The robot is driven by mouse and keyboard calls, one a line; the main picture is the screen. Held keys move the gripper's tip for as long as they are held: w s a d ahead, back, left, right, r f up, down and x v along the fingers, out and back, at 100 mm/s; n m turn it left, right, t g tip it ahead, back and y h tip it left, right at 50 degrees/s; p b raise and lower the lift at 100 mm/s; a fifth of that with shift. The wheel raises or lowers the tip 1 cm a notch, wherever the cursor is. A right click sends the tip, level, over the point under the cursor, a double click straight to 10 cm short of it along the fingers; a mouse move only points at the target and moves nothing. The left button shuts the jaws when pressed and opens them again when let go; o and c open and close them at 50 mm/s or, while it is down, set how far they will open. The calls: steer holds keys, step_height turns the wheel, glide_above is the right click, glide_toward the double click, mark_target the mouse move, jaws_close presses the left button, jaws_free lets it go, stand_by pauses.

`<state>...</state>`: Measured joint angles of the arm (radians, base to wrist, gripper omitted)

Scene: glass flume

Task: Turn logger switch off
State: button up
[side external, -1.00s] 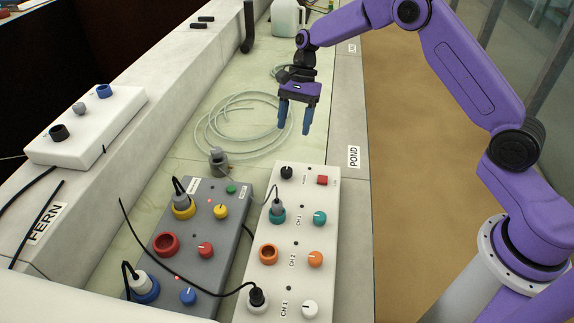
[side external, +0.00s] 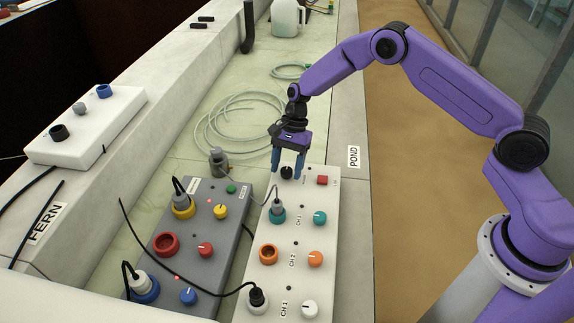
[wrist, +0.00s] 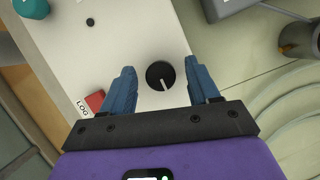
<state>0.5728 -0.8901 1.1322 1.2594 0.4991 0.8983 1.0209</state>
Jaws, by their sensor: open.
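The logger box (side external: 258,223) is a long white panel on the bench. At its far end are a black knob (side external: 287,172) with a pale pointer line and a red switch (side external: 322,180). In the wrist view the red switch (wrist: 95,101) sits beside the label "LOG", partly covered by a finger. My gripper (side external: 288,176) is open and empty, pointing down over the far end of the box. In the wrist view the black knob (wrist: 160,75) lies just ahead of and between my blue fingertips (wrist: 163,80). I cannot tell whether they touch anything.
A grey box (side external: 187,248) with plugs and coloured knobs stands left of the white box. Coiled clear tubing (side external: 235,125) and a small grey fitting (side external: 218,162) lie behind. A "POND" label (side external: 353,157) is on the right ledge.

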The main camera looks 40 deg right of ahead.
steer(key=c, duration=1)
steer(key=shift+c, duration=0.2)
steer(key=shift+n, duration=0.3)
steer(key=n+g+h, duration=0.1)
steer(key=n, duration=0.2)
steer(key=shift+w+a, duration=0.1)
steer(key=n+h, duration=0.1)
steer(key=n, duration=0.2)
steer(key=n+g+h, duration=0.1)
steer(key=n, duration=0.1)
steer(key=shift+n, duration=0.4)
steer(key=n+h, duration=0.1)
steer(key=n, duration=0.3)
steer(key=shift+a+n+h, duration=0.1)
steer(key=shift+n+h, duration=0.2)
steer(key=shift+h, duration=0.1)
steer(key=shift+n+h, duration=0.7)
steer(key=shift+n, duration=1.2)
